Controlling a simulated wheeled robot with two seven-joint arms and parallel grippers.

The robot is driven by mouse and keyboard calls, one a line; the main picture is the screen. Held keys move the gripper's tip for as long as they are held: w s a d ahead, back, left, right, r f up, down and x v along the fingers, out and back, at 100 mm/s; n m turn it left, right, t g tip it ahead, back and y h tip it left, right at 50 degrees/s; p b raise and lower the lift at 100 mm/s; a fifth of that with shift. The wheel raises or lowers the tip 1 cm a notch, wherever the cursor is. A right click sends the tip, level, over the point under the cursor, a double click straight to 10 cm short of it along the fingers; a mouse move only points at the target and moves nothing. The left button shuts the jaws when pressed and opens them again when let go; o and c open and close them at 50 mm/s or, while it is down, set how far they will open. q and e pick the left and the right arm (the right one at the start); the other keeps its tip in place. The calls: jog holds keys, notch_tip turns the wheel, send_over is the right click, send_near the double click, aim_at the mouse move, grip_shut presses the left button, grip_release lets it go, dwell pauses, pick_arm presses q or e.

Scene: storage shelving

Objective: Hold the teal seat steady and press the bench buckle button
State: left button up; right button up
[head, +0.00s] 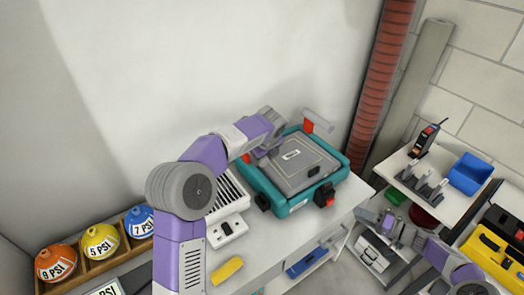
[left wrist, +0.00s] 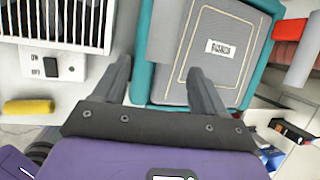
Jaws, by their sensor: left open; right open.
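The teal seat (head: 342,176) lies on the white bench, a teal frame around a grey panel (head: 300,180) with a small label. It also shows in the left wrist view (left wrist: 142,60). A black buckle with a red part (head: 325,195) sits at its front right edge; I cannot make out its button clearly. My left gripper (head: 264,152) is open and empty over the seat's far left side. In the left wrist view its fingers (left wrist: 160,68) straddle the teal rim; contact cannot be told. My right gripper (head: 374,215) is open, low at right, apart from the seat.
A white vented box (head: 228,228) and a yellow block (head: 227,269) are left of the seat. Coloured PSI balls (head: 100,242) stand in a wooden rack at lower left. A side table (head: 455,193) holds tools and a blue bin (head: 470,173). A red pipe (head: 382,80) rises behind.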

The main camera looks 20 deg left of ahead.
pick_arm(q)
jog(key=shift+w+a+r, duration=0.15)
jog(key=shift+a+r, duration=0.25)
jog(key=shift+w+a+f, duration=0.1)
jog(key=shift+a, duration=0.05)
jog(key=x, duration=0.7)
jog(key=shift+a, duration=0.1)
grip_shut()
